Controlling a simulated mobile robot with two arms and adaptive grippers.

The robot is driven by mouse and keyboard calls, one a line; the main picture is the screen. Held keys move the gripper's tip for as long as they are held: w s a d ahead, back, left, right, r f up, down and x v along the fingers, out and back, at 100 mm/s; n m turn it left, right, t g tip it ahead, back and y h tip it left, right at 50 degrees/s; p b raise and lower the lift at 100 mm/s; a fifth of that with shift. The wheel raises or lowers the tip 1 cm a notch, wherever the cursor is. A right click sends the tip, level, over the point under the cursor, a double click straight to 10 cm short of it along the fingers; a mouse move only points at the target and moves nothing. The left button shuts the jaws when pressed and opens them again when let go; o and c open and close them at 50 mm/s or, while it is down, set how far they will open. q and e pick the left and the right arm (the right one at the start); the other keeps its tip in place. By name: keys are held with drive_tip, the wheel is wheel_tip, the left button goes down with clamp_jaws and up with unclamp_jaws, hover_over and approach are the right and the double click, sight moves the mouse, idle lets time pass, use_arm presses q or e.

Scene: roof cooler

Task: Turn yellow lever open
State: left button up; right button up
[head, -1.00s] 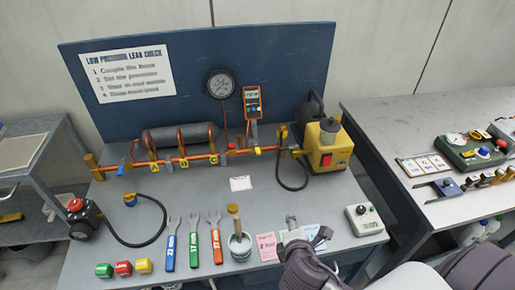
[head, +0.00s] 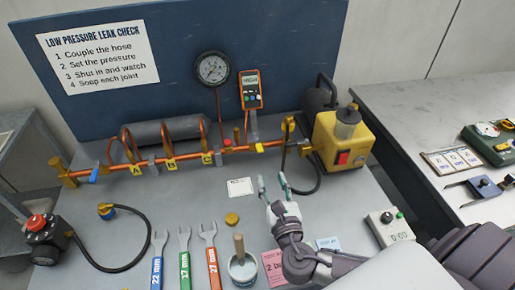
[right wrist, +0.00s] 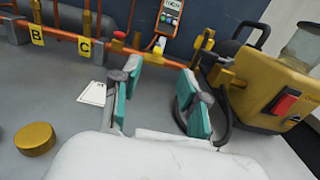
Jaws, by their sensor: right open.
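The yellow lever (head: 260,148) is a small handle on the copper pipe (head: 190,158), right of the red knob and below the orange meter. My right gripper (head: 273,183) is open and empty, with teal finger pads pointing toward the pipe. In the right wrist view the gap between the fingers (right wrist: 160,80) holds nothing. The fingers are apart from the lever, on the near side of the pipe. My left gripper is not in view.
A yellow pump (head: 335,145) with a black hose stands right of the lever. An upright brass fitting (head: 289,125) is close to the lever's right. A round gauge (head: 212,68) and the meter (head: 250,90) stand behind. A white card (head: 240,187) and brass cap (head: 231,218) lie in front.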

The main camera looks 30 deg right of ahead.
sight(261, 151)
drive_tip(key=x, duration=1)
drive_tip(key=f+p+x, duration=0.1)
drive_tip(key=x, duration=0.4)
drive_tip(key=shift+f, duration=0.1)
drive_tip(key=shift+s, duration=0.1)
drive_tip(key=shift+c, duration=0.2)
clamp_jaws()
